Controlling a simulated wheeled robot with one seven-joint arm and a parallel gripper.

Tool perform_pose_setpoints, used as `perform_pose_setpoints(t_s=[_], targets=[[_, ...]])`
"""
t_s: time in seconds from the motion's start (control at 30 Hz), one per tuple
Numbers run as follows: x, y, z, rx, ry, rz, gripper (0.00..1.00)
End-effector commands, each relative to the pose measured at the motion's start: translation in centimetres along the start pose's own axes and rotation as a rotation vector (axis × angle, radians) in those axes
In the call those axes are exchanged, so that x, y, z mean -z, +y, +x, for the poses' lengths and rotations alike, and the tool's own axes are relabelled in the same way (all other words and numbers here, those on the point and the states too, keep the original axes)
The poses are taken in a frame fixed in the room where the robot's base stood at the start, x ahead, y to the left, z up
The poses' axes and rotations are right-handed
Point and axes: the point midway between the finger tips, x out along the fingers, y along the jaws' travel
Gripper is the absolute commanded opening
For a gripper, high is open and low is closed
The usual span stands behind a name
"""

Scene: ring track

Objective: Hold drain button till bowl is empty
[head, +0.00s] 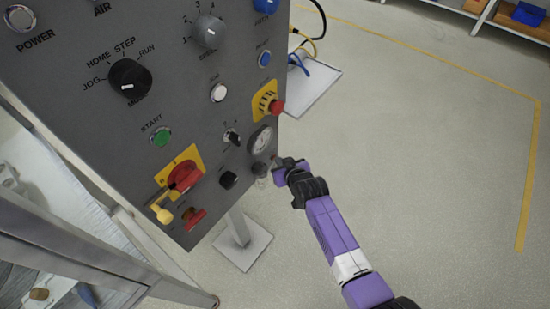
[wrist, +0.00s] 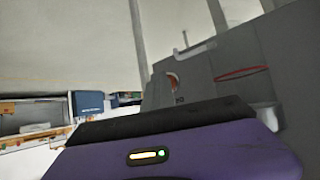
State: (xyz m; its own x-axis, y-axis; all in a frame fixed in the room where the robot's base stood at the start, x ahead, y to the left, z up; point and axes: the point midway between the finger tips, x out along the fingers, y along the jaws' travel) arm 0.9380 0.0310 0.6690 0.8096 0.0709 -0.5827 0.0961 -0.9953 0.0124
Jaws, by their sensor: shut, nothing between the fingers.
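The grey control panel (head: 110,125) fills the left of the head view. A round pressure gauge (head: 261,140) sits near its right edge. Just below it is a small clear bowl (head: 260,169), too small here to tell how much liquid it holds. I cannot make out the drain button; the bowl's underside is not clear. My gripper (head: 275,162) is shut and empty, right beside the bowl at the panel's edge. I cannot tell whether it touches. In the wrist view the panel (wrist: 210,70) stands to the right, beyond my purple wrist housing.
A red emergency stop (head: 277,107) juts out above the gauge. A red rotary switch (head: 185,176), a black knob (head: 129,78) and a green start button (head: 160,138) are further left. The panel's post stands on a floor plate (head: 243,247). Open floor lies to the right.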

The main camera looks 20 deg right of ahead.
Motion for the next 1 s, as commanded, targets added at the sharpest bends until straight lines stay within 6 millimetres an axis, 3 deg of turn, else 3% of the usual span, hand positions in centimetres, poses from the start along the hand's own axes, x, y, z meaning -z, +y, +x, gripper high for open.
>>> perform_pose_setpoints(t_s=[1.0], targets=[[-0.9, 0.9, -1.2, 0.0, 0.0, 0.0, 0.0]])
